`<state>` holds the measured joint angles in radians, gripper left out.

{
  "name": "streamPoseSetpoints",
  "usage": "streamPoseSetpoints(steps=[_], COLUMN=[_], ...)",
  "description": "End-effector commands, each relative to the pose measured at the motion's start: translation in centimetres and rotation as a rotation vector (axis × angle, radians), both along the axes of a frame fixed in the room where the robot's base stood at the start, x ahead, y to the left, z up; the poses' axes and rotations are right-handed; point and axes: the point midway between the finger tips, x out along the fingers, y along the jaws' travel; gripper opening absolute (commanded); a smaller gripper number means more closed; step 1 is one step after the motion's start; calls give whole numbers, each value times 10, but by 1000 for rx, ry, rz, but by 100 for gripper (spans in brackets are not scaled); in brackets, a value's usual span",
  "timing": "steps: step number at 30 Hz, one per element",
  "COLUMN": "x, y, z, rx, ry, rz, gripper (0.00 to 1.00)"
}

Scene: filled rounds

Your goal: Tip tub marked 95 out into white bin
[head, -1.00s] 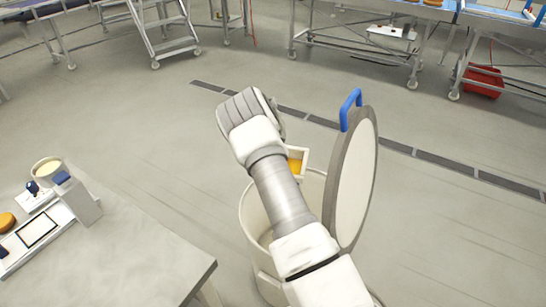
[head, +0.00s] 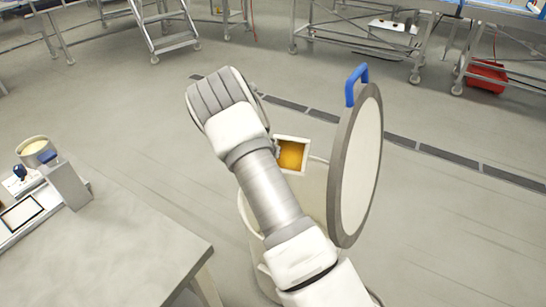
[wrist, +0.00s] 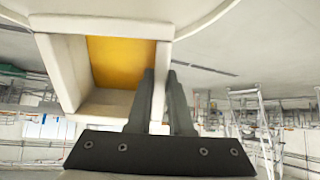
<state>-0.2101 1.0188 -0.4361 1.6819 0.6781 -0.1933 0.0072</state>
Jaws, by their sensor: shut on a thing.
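My gripper (wrist: 166,85) is shut on one wall of a square white tub (wrist: 55,60). An orange-yellow patch lies inside the tub. In the head view the tub (head: 308,145) is above the white bin, tilted so that its open side and the orange inside show. No mark 95 is readable. The white bin (head: 316,190) stands on the floor, partly hidden behind my arm. Its round lid (head: 358,170) with a blue handle stands open on the right. I cannot tell whether anything has fallen into the bin.
A grey table (head: 120,235) is at the left, with a scale-like device (head: 66,185) and a small round tub (head: 36,150) on it. A red crate (head: 486,77) and metal trolleys are at the back. The floor between is clear, with a drain strip crossing it.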

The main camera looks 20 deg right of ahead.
Motion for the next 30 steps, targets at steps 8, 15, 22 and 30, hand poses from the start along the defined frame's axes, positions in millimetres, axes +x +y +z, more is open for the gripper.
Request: streamPoseSetpoints(steps=[8, 15, 22, 30], x=[-4, -7, -10, -14], y=[4, 6, 8, 11], z=[-5, -6, -8, -11], rx=[-71, -119, -162, -209], ry=[-99, -166, -226, -293], rz=[2, 2, 2, 2], gripper=[0, 0, 0, 0])
